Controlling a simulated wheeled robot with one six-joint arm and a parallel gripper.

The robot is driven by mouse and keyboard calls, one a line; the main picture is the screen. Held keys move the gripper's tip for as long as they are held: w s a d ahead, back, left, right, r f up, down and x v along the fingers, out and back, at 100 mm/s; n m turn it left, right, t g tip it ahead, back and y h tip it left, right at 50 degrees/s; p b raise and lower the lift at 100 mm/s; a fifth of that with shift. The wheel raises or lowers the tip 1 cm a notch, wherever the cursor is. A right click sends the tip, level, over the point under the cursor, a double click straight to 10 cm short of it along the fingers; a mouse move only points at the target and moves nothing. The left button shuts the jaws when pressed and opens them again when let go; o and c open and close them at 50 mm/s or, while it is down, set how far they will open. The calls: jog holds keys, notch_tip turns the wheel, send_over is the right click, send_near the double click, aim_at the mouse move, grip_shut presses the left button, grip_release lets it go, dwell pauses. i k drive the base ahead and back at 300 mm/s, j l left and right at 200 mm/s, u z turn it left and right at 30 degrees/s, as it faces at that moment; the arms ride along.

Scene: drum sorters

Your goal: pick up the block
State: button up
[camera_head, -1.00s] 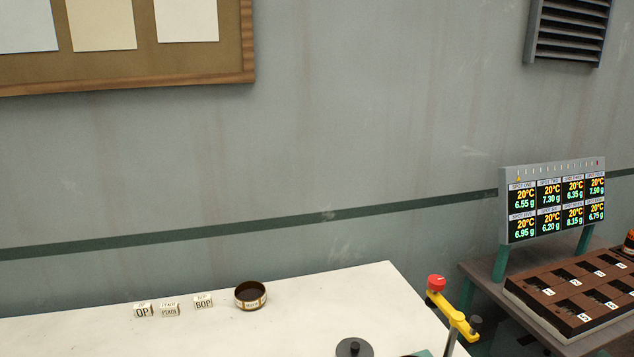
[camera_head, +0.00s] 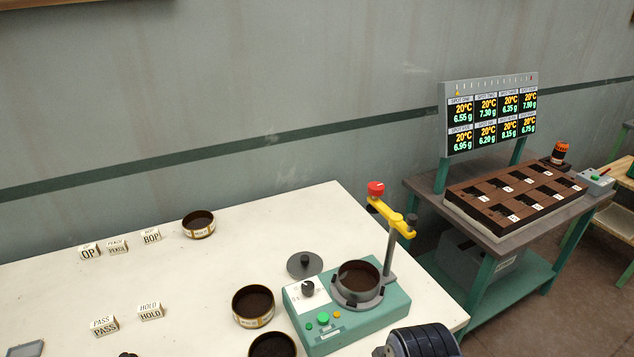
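Several small white blocks with black lettering lie on the white table (camera_head: 60,300). At the back left are the OP block (camera_head: 89,251), the PEKOE block (camera_head: 117,247) and the BOP block (camera_head: 151,237), in a row. Nearer the front are the PASS block (camera_head: 104,326) and the HOLD block (camera_head: 150,312), side by side and a little apart. The frames do not show which one the task means. My gripper is not in view. A dark ribbed part at the bottom edge, right of centre, may belong to my arm.
Round tins (camera_head: 199,225) (camera_head: 253,306) stand right of the blocks. A green machine (camera_head: 352,317) with a yellow arm and red knob stands at the table's right. Beyond is a bench with a brown compartment tray (camera_head: 515,200) and display (camera_head: 490,115). The table's left middle is clear.

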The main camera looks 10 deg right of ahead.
aim_at(100, 328)
jog(key=u, duration=1.45)
